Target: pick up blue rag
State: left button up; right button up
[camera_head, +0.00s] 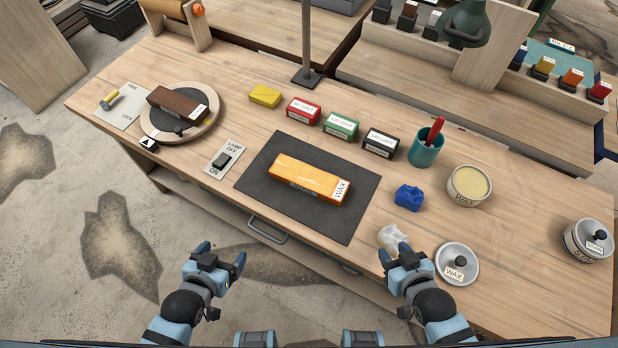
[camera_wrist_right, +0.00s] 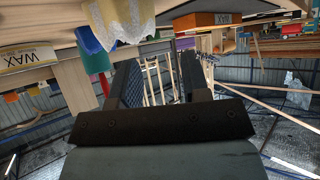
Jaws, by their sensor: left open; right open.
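The blue rag (camera_head: 408,197) lies crumpled on the bench, right of the dark mat and left of the open wax tin. In the right wrist view a blue patch, which looks like the rag (camera_wrist_right: 87,40), shows at the upper left. My right gripper (camera_head: 409,256) is open and empty at the bench's front edge, nearer to me than the rag and apart from it. A pale crumpled rag (camera_head: 393,237) lies between them, partly behind the gripper. My left gripper (camera_head: 221,257) is open and empty in front of the bench, far left of the rag.
The open wax tin (camera_head: 468,187) and teal cup (camera_head: 425,148) with a red-handled tool stand close to the blue rag. A lid (camera_head: 457,264) lies right of my right gripper. A wax-labelled orange block (camera_head: 310,178) rests on the dark mat (camera_head: 265,158).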

aim_at(411, 198)
jog(key=z, duration=0.95)
